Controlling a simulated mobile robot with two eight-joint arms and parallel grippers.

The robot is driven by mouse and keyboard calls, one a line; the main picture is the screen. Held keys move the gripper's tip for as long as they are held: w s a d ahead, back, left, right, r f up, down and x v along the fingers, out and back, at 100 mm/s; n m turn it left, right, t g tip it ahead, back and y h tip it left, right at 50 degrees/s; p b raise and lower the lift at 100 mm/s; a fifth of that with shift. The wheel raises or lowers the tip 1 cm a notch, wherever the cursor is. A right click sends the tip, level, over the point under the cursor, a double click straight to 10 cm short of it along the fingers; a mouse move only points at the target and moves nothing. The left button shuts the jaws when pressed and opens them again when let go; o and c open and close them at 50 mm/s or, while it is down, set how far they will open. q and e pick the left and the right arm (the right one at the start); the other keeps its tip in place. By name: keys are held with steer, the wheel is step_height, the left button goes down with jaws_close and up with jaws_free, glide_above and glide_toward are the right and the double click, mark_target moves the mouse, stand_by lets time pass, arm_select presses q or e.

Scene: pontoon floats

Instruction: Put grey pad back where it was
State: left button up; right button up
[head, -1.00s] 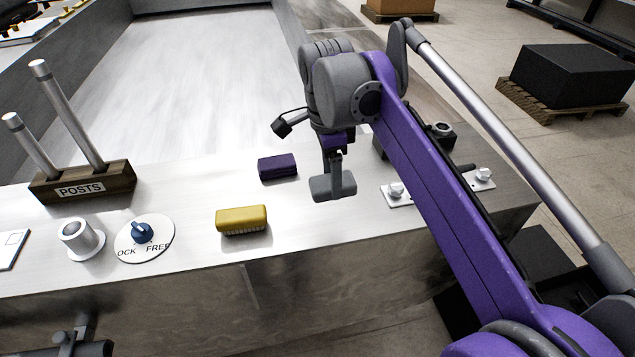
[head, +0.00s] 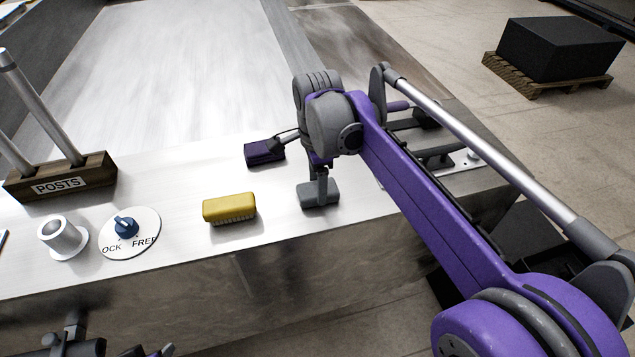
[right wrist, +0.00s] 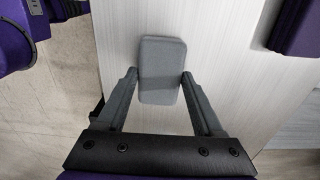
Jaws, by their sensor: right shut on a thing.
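The grey pad (head: 319,197) is a small rounded block held in my right gripper (head: 318,181), low over the metal bench top, right of the yellow brush. Whether it touches the bench is hard to tell. In the right wrist view the pad (right wrist: 162,65) sits between the two fingertips (right wrist: 159,78), which are shut on its sides. Grey and dark parts at the bottom left of the head view seem to be my left arm; its jaws cannot be made out.
On the bench top (head: 180,257) are a yellow brush (head: 229,208), a dark purple block (head: 264,152), a lock/free dial (head: 127,230), a grey flanged tube (head: 62,238) and a posts holder (head: 60,184). Metal fittings lie right, partly behind my right arm. Bench around the pad is clear.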

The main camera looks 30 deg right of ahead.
steer(key=o, duration=1.2)
step_height(320, 180, up, 12)
steer(key=shift+p, duration=0.45)
